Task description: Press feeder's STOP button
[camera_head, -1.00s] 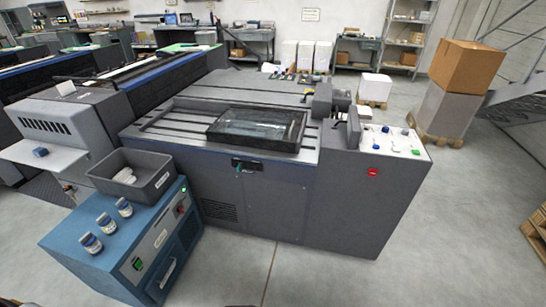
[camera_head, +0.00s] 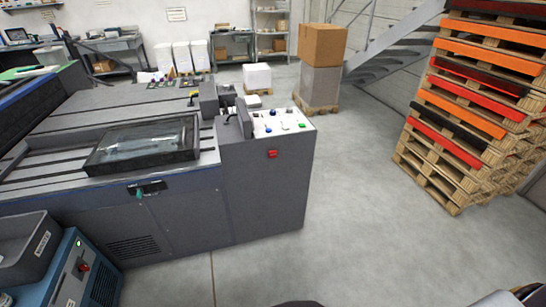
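The grey feeder machine (camera_head: 258,195) stands left of centre in the head view. A red button (camera_head: 272,153) sits on its front face, near the top right; its lettering is too small to read. A white control panel (camera_head: 276,115) with several small coloured buttons lies on top of the same end, just above the red button. I cannot tell from any label which button is STOP. Neither gripper shows in the head view; only dark parts at the bottom edge show, probably mine.
A tall stack of wooden pallets (camera_head: 468,110) stands at the right. Cardboard and grey boxes (camera_head: 322,45) stand on a pallet behind the feeder. A blue cabinet (camera_head: 70,275) with a grey bin is at the lower left. The floor (camera_head: 345,215) between feeder and pallets is clear.

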